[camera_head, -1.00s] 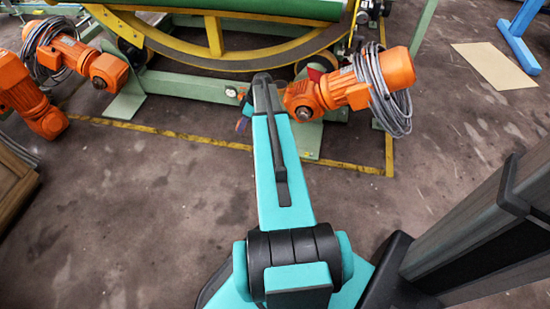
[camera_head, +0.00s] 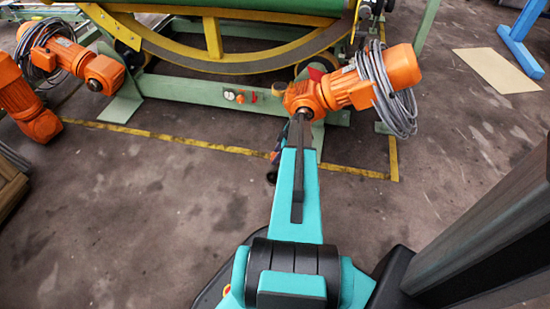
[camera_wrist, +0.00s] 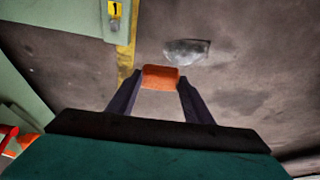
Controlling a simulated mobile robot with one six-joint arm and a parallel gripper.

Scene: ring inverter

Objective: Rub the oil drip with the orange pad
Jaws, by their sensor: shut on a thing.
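In the wrist view, my gripper (camera_wrist: 160,84) is shut on the orange pad (camera_wrist: 160,76), which sits between the two dark fingertips. A pale, shiny patch (camera_wrist: 187,51), which looks like the oil drip, lies on the grey floor just beyond the pad and slightly right. The pad appears apart from the patch; its height over the floor is hard to tell. In the head view, my arm reaches forward and largely hides my gripper; the pad and the drip cannot be made out there.
A yellow floor line (camera_head: 200,145) runs before the green machine frame (camera_head: 190,88). An orange motor with coiled cable (camera_head: 345,88) stands just beyond my arm. More orange motors (camera_head: 75,58) stand at left. A tan sheet (camera_head: 497,71) lies at right. Open floor lies left of my arm.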

